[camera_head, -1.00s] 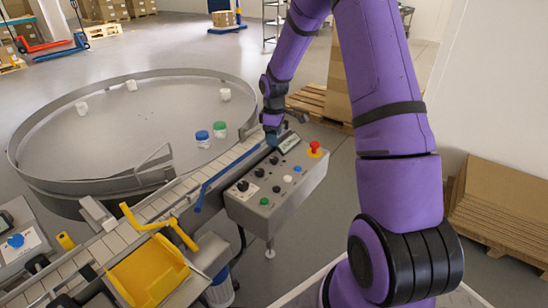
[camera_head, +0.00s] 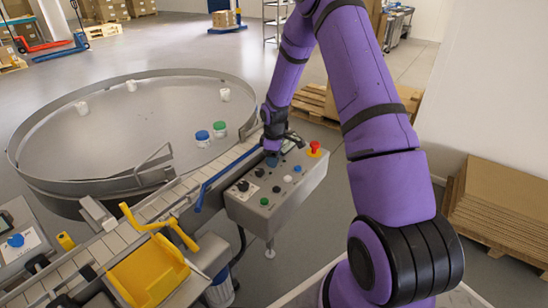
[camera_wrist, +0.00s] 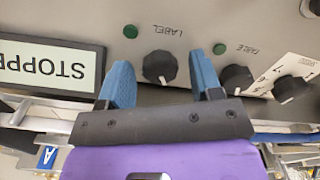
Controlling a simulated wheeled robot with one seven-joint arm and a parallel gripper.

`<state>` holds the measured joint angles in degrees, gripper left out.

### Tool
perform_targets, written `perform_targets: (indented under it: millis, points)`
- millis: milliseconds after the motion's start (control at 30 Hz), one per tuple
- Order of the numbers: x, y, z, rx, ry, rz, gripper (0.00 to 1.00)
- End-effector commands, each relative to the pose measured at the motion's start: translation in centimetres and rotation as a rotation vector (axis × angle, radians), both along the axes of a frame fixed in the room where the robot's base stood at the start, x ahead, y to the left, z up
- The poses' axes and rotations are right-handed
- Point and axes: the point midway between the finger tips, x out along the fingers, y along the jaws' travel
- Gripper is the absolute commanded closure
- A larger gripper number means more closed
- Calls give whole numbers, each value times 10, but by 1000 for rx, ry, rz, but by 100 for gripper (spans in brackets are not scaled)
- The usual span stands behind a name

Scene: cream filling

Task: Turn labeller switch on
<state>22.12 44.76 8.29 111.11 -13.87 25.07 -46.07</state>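The grey control box (camera_head: 262,208) stands beside the conveyor, with several knobs and buttons on top. In the wrist view the black rotary knob marked LABEL (camera_wrist: 160,67) shows upside down, with a white mark on its lower edge and a dark green round lamp (camera_wrist: 130,31) beside it. My gripper (camera_wrist: 160,62) is open. Its two blue fingers appear on either side of the LABEL knob, with gaps; whether they reach down around it I cannot tell. In the head view my gripper (camera_head: 272,159) is over the far part of the box and hides the knob.
A second knob, marked TABLE (camera_wrist: 237,79), is close to the right finger. A display (camera_wrist: 50,68) reading "STOPPE..." is at left. A red emergency button (camera_head: 314,149) stands at the box's far right corner. The conveyor (camera_head: 185,187) and round table (camera_head: 150,110) lie to the left.

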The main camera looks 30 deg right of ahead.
Motion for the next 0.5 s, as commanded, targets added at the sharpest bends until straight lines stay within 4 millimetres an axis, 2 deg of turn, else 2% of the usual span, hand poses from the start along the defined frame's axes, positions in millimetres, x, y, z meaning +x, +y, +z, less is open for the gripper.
perform_targets:
  millis: [33,100,200,500]
  points:
    - [0,0,0,0,0,0,53]
    - [0,0,0,0,0,0,69]
    - [0,0,0,0,0,0,88]
    - [0,0,1,0,0,-30,88]
